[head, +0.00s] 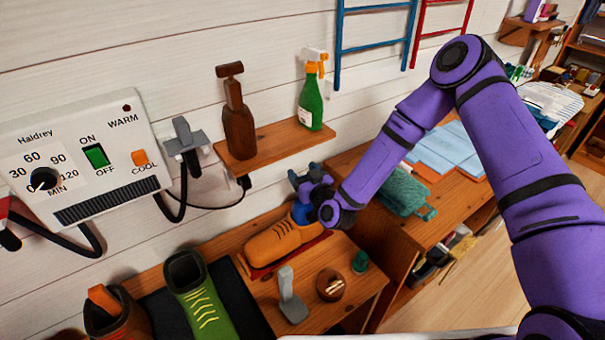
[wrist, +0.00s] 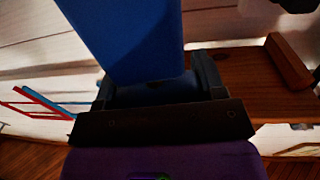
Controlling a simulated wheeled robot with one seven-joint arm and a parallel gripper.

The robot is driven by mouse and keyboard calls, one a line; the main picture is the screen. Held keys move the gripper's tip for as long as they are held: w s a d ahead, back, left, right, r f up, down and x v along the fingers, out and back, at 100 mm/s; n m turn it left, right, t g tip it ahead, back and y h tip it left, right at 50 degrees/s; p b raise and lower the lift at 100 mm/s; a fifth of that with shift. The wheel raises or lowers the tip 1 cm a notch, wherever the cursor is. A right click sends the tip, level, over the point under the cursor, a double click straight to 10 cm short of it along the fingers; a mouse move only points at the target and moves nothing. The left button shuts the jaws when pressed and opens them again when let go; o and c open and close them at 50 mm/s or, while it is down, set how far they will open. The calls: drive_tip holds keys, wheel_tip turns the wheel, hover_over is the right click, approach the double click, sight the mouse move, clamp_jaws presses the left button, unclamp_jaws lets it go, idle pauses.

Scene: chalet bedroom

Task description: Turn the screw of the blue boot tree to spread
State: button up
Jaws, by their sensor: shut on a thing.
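The blue boot tree (head: 301,214) shows as a small blue part at the right end of the orange shoe (head: 275,241). My gripper (head: 308,183) is at that end of the shoe and hides most of the boot tree and its screw. In the wrist view a large blue piece of the boot tree (wrist: 130,40) rises from between the dark fingers of my gripper (wrist: 155,90), which is shut on it. I cannot make out the screw's turn or how far the tree is spread.
A grey stand (head: 289,298), a round wooden bowl (head: 332,285) and a green bottle (head: 361,262) are in front. A green shoe (head: 200,300) is at left. A shelf (head: 280,148) with two bottles is above.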

idle(0.3)
drive_tip(key=o, duration=0.9)
drive_tip(key=v, duration=1)
drive_tip(key=shift+s+d, duration=0.15)
drive_tip(key=shift+s, duration=0.25)
drive_tip(key=shift+w, duration=0.1)
